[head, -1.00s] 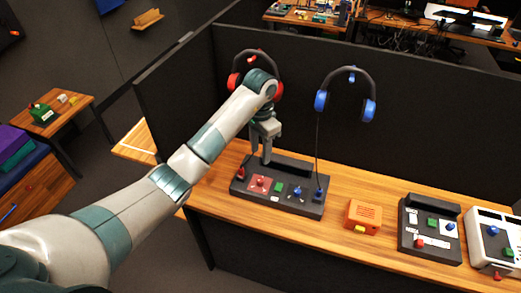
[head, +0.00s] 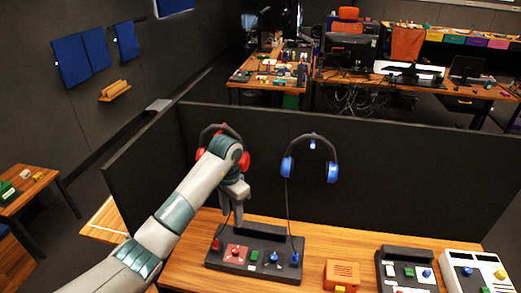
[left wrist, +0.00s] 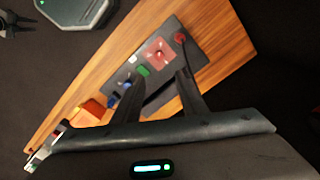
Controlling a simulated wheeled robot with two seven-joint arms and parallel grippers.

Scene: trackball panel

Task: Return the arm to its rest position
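My left gripper (head: 237,219) hangs from the pale grey and teal left arm, fingers down, over the back of the dark trackball panel (head: 220,262). In the left wrist view its two dark fingers (left wrist: 158,85) stand apart with nothing between them. The panel also shows beyond them in that view (left wrist: 182,61). On it are a red trackball on a pink plate (head: 236,252), a green button (head: 254,256) and a blue trackball (head: 273,258). A dark pronged shape, probably my right gripper (left wrist: 10,24), shows at the left wrist view's upper left corner; its finger state is unclear.
A red headset (head: 209,159) is partly behind my arm, and a blue headset (head: 331,170) hangs on the black partition (head: 400,180). An orange box (head: 342,274) and two more panels stand right on the wooden table (head: 320,242).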

